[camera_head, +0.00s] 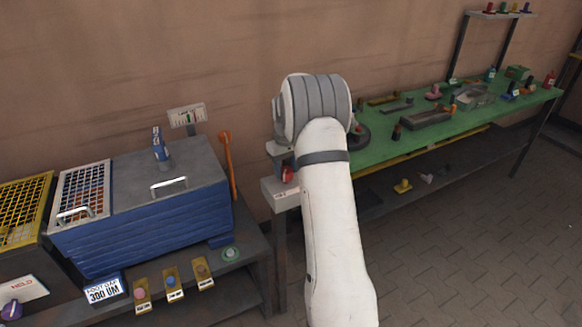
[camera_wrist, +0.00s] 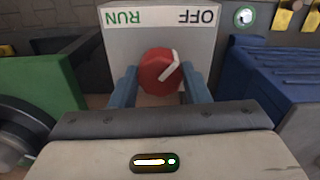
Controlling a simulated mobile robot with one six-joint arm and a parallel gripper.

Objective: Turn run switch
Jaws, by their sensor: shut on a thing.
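The run switch is a red round knob (camera_wrist: 157,72) with a white pointer, on a light grey box (camera_wrist: 160,42). The box carries a green RUN label and a dark OFF label, both upside down in the wrist view. The pointer slants up and right there, toward the OFF side. My gripper (camera_wrist: 161,80) has its two blue-grey fingers on either side of the knob and is shut on it. In the head view the red knob (camera_head: 287,174) shows just below my wrist, and the box (camera_head: 278,193) is partly hidden by my arm.
A blue cabinet (camera_head: 150,235) with a grey lid stands to the left, with several small yellow-plated controls in front. An orange wrench-like tool (camera_head: 227,165) is upright beside it. A green workbench (camera_head: 400,148) with several parts extends right. The floor (camera_head: 450,240) at right is clear.

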